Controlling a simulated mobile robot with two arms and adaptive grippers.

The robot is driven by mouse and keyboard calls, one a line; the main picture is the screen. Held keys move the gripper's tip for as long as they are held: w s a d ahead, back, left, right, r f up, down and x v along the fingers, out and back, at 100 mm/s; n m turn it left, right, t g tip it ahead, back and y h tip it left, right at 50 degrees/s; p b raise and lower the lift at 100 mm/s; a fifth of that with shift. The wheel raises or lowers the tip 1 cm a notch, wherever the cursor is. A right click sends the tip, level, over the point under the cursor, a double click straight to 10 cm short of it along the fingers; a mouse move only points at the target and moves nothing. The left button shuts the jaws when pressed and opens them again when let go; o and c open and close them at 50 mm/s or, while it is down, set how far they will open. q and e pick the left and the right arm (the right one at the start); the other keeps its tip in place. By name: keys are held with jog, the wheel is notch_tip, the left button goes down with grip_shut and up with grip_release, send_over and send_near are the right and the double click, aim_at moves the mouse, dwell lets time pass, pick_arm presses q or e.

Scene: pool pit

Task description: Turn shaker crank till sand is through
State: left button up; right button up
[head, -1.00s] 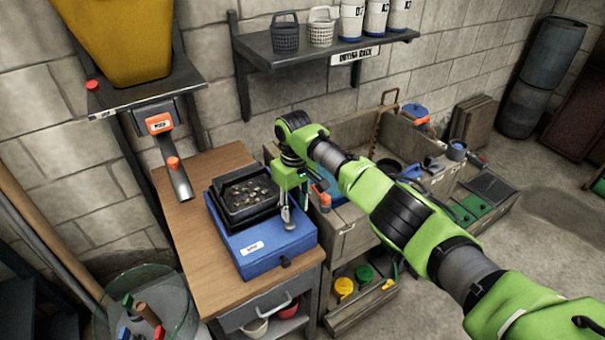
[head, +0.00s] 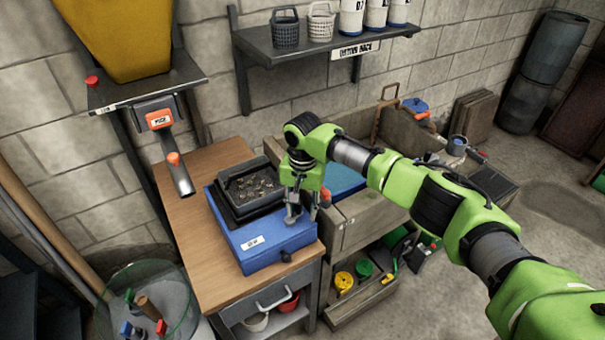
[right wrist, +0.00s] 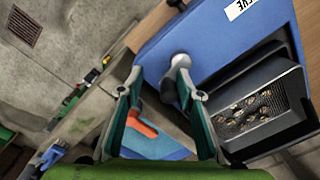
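The shaker is a blue box (head: 270,248) on a wooden bench, with a black sieve tray (head: 237,210) on top. Pale lumps (head: 252,187) lie in the tray; I cannot tell how much fine sand is among them. In the right wrist view the tray (right wrist: 250,115) has a mesh floor. My right gripper (head: 293,218) is low at the box's right side. The wrist view shows its fingers (right wrist: 158,68) apart, with the grey crank (right wrist: 170,90) close to the right finger; contact is unclear. My left gripper is out of view.
The wooden bench (head: 192,230) has bare room left of the box. A yellow hopper (head: 122,40) with a chute hangs above it. A wooden bin (head: 365,215) stands close on the right. A wall shelf (head: 330,47) holds baskets and canisters. A glass bin (head: 170,300) stands front left.

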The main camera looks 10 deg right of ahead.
jog(key=shift+s+d+f+m+b, duration=0.15)
jog(key=shift+m+b, duration=0.25)
jog(key=shift+m, duration=0.5)
notch_tip(320, 180, up, 14)
jog(key=b, duration=0.1)
jog(key=shift+s+n, duration=0.15)
jog(key=shift+n, duration=0.15)
